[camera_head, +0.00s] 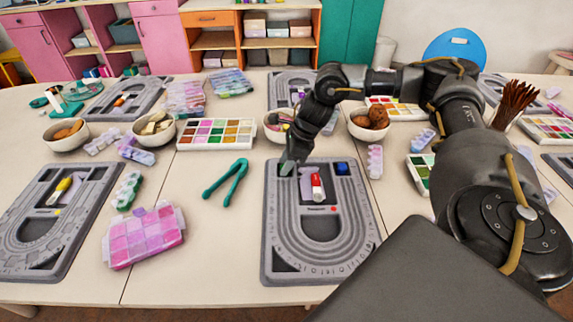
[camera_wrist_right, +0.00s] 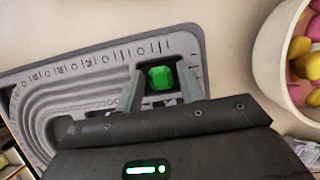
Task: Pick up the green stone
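The green stone (camera_wrist_right: 160,77) shows in the right wrist view, in a dark corner compartment of the grey bead board (camera_wrist_right: 60,85). My right gripper (camera_wrist_right: 160,80) is open, with one finger on each side of the stone and a small gap to each. In the head view the bead board (camera_head: 290,240) lies front centre, and my right gripper (camera_head: 289,163) reaches down over its far left corner. The stone is hidden or too small to tell there. My left gripper is not in view.
The same board holds a red-and-white tube (camera_head: 317,187) and a blue stone (camera_head: 342,168). Teal pliers (camera_head: 226,180) lie to its left, near a pink bead box (camera_head: 145,237). A bowl (camera_wrist_right: 273,60) of coloured pieces stands close to the gripper in the wrist view.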

